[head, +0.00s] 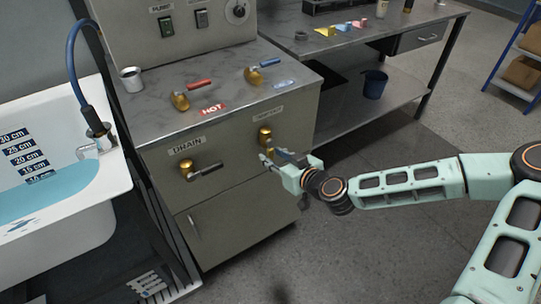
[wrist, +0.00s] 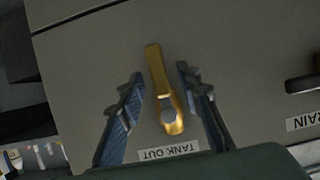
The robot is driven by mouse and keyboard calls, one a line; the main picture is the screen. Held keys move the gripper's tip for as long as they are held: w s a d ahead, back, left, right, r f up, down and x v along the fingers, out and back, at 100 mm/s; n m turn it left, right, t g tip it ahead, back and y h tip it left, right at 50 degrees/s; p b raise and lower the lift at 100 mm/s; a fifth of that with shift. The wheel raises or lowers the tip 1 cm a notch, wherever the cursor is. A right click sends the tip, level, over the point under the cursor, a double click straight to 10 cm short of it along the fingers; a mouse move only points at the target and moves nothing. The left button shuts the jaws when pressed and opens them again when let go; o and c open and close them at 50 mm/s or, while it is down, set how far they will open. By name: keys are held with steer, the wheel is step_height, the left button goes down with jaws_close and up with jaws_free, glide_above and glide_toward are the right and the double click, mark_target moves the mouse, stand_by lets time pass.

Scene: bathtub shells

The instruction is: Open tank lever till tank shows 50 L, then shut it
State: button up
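The tank lever is a brass-coloured valve (head: 265,135) on the front of the grey cabinet, at its upper right. In the wrist view, its brass part (wrist: 160,85) stands between my fingers, above an upside-down TANK OUT label (wrist: 168,150). My gripper (head: 268,160) is just in front of and below the valve in the head view. In the wrist view, my gripper (wrist: 159,76) is open, with a gap on both sides of the brass. No litre reading is legible; a round dial (head: 238,9) is cut off at the top.
A DRAIN valve (head: 186,168) with a dark handle sits left on the same front. Red-handled (head: 181,101) and blue-handled (head: 253,75) valves and a white cup (head: 131,79) are on top. A bathtub (head: 118,178) with blue water stands left.

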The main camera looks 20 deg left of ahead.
steer(key=shift+x, duration=1.15)
jaws_close()
